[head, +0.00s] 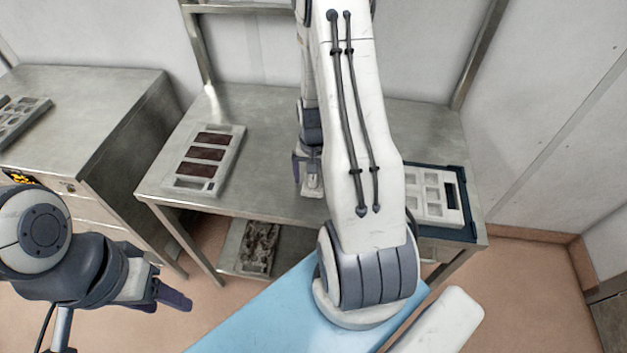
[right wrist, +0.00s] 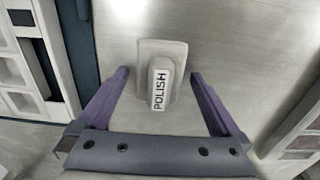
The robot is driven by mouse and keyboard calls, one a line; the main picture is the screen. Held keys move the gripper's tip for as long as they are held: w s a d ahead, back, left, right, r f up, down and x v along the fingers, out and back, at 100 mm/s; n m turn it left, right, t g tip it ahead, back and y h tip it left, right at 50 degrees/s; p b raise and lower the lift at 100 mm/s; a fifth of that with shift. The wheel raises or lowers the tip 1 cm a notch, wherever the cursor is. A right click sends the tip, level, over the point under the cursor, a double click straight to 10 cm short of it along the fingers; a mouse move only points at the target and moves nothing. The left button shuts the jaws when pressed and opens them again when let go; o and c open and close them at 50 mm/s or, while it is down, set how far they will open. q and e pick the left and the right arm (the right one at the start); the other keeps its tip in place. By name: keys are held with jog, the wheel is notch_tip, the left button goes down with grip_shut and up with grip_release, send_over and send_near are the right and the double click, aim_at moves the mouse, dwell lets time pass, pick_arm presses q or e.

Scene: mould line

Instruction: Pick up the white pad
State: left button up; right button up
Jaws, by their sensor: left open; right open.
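The white pad (right wrist: 180,58) is an off-white flat block with a raised grip marked POLISH. It lies on the steel table (head: 265,130), and part of it shows in the head view (head: 313,186) under my right gripper. My right gripper (right wrist: 159,74) is open, with its purple fingers on either side of the pad in the right wrist view. Nothing is held, and I cannot tell whether the fingers touch the pad. My left gripper (head: 172,286) is open and empty, in front of the table at the lower left.
A grey mould with dark-filled cavities (head: 207,160) lies on the table's left. A pale mould (head: 430,194) sits in a dark blue tray (head: 468,220) on the right. A steel cabinet (head: 85,95) stands at the left. My right arm hides the table's middle.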

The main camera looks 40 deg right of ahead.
jog(key=c, duration=1.3)
jog(key=shift+r, duration=0.15)
jog(key=shift+r, duration=0.6)
notch_tip(320, 180, up, 3)
jog(key=shift+d+f+b, duration=0.1)
jog(key=shift+b, duration=0.6)
jog(key=s+d+r, duration=0.2)
jog(key=d, duration=0.1)
jog(key=s+d+r+b, duration=0.1)
jog(key=s+d+r, duration=0.1)
jog(key=d, duration=0.1)
jog(key=s+d+r+b, duration=0.1)
jog(key=s+d+r, duration=0.1)
jog(key=s+d, duration=0.1)
jog(key=shift+d+r, duration=0.2)
jog(key=shift+r, duration=0.2)
